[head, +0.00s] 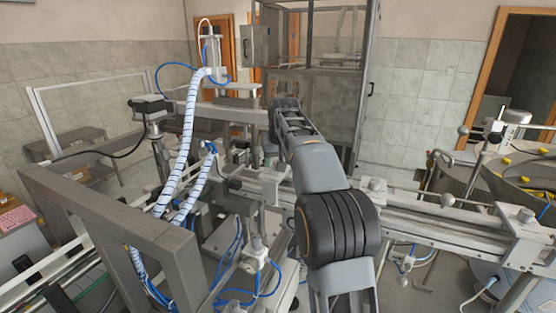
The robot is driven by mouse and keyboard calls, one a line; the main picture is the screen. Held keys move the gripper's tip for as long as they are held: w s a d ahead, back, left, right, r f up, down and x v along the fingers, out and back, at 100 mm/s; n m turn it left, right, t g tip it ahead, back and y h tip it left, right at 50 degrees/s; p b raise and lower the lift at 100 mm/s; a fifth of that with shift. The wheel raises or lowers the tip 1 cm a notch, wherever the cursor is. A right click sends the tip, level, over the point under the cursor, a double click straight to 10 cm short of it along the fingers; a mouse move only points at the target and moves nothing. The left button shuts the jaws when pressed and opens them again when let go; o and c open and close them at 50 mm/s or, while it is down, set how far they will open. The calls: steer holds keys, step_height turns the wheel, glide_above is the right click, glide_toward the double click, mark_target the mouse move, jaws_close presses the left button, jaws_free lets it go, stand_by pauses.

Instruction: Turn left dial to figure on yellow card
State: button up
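My arm rises from the bottom centre of the head view and reaches forward over the machine. My gripper cannot be made out; the far end of the arm shows only as dark and grey links. I cannot pick out the left dial or a yellow card in this view. They may be hidden behind my arm or the machine frame, or too small to tell.
A long metal rail (445,225) crosses to the right. A round feeder bowl (520,178) with yellow caps stands at right. A grey frame (110,212) and white-blue hoses (188,130) stand left. A glazed metal cabinet (345,85) stands behind. A pink sheet (14,219) lies far left.

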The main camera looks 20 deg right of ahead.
steer(key=shift+f, duration=0.1)
steer(key=c, duration=0.9)
steer(key=shift+m, duration=0.3)
steer(key=m+h, duration=0.1)
steer(key=m, duration=0.2)
steer(key=shift+a+g, duration=0.1)
steer(key=shift+g, duration=0.3)
steer(key=m, duration=0.2)
steer(key=m+h, duration=0.1)
steer(key=shift+w+m+g+h, duration=0.1)
steer(key=shift+m+g+h, duration=0.2)
steer(key=shift+m+g, duration=0.1)
steer(key=m+g, duration=0.1)
steer(key=m, duration=0.2)
steer(key=m+g+h, duration=0.1)
steer(key=m, duration=0.2)
steer(key=shift+w+a, duration=0.1)
steer(key=shift+m, duration=0.4)
